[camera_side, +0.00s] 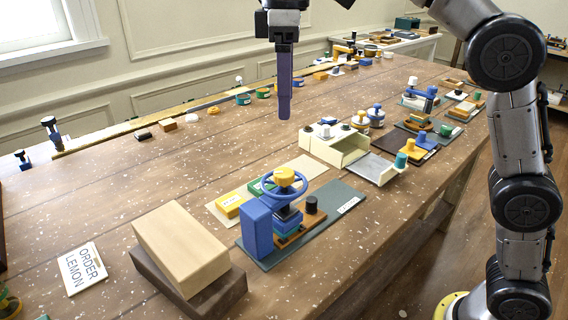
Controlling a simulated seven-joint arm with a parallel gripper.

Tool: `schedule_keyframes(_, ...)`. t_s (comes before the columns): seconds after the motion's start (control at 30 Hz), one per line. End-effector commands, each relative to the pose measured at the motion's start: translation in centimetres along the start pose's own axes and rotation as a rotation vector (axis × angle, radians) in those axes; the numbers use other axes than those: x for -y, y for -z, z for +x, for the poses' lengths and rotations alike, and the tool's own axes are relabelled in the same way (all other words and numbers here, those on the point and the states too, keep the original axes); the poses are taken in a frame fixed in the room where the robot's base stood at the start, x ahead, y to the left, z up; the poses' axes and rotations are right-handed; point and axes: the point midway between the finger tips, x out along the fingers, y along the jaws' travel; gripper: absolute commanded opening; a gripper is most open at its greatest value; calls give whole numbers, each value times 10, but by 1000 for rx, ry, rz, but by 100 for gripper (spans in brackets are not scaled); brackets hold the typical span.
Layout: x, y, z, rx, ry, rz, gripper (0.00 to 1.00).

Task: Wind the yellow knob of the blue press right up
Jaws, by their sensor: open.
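The blue press (257,226) stands on a dark green base plate (338,208) in the front middle of the table. A blue handwheel (303,191) sits on top of it, with the yellow knob (284,175) at its hub. Below the wheel are a teal and blue stack and an orange-brown piece with a black knob (311,204). My gripper (284,112) hangs pointing down, above and behind the press, well clear of it and holding nothing visible. The fingers are seen edge-on, one hiding the other.
A wooden block (180,245) on a dark brown block lies left of the press, near an "ORDER LEMON" card (84,268). A cream box with an open drawer (378,168) stands behind right. Yellow and green blocks lie just behind the press. Bare table lies in front.

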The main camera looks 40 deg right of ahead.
Motion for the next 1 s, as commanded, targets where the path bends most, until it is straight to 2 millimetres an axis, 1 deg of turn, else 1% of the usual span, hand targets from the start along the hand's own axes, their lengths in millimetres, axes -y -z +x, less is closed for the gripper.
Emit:
schedule_keyframes(0.03,0,0,0,1,0,102,76)
schedule_keyframes(0.1,0,0,0,1,0,246,76)
schedule_keyframes(0.2,0,0,-1,-1,0,417,76)
schedule_keyframes(0.33,0,1,-2,-2,0,557,76)
schedule_keyframes(0.4,0,1,-2,-3,0,594,76)
schedule_keyframes(0.47,-1,2,-1,-5,-1,590,76)
schedule_keyframes(0.67,-1,2,13,-1,0,587,76)
schedule_keyframes(0.77,-1,1,26,-1,0,587,76)
schedule_keyframes(1.0,-1,2,67,0,0,586,76)
